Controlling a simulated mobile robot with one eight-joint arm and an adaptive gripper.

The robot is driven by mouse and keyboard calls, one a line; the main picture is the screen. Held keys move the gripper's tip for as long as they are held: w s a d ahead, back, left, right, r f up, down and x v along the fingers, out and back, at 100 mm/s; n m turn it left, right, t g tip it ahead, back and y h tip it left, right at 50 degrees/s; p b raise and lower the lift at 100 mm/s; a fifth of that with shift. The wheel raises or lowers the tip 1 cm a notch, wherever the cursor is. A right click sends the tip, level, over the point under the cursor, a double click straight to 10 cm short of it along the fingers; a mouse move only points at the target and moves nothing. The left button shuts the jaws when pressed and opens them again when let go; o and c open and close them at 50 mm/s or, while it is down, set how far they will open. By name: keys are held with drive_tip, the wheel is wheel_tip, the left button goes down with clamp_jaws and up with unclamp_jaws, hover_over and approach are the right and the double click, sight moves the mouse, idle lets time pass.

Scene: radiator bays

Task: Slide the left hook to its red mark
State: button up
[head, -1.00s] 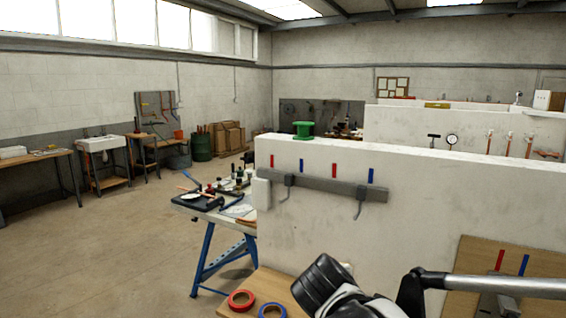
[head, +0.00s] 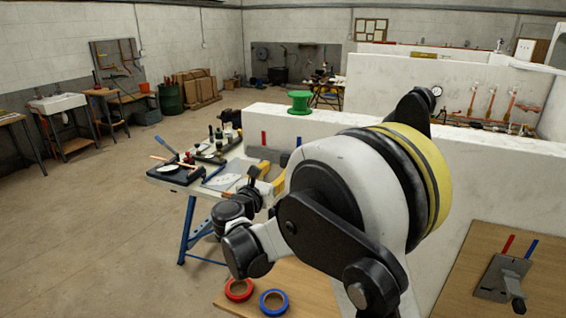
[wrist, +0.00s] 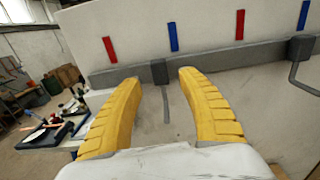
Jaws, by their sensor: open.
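The left hook (wrist: 160,72) is a dark grey block on a grey rail (wrist: 220,60), with a thin rod hanging down. It sits just left of below the left blue mark (wrist: 172,37). The left red mark (wrist: 109,50) is further left on the white wall. My gripper (wrist: 158,79) has two yellow fingers spread wide. In the wrist view the hook shows between the fingertips, its rod between the fingers; I cannot tell how near they are. In the head view my arm hides the hook and most of the rail; the yellow fingers (head: 268,182) show beside it.
The right hook (wrist: 300,50) sits on the same rail, near the right blue mark (wrist: 303,15). Another red mark (wrist: 240,25) is between. A green spool (head: 299,102) stands on the wall top. Red tape (head: 239,289) and blue tape (head: 273,302) lie on a board below.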

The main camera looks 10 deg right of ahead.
drive_tip(key=x, duration=0.5)
drive_tip(key=shift+w+d, duration=0.1)
drive_tip(key=shift+w, duration=0.15)
clamp_jaws()
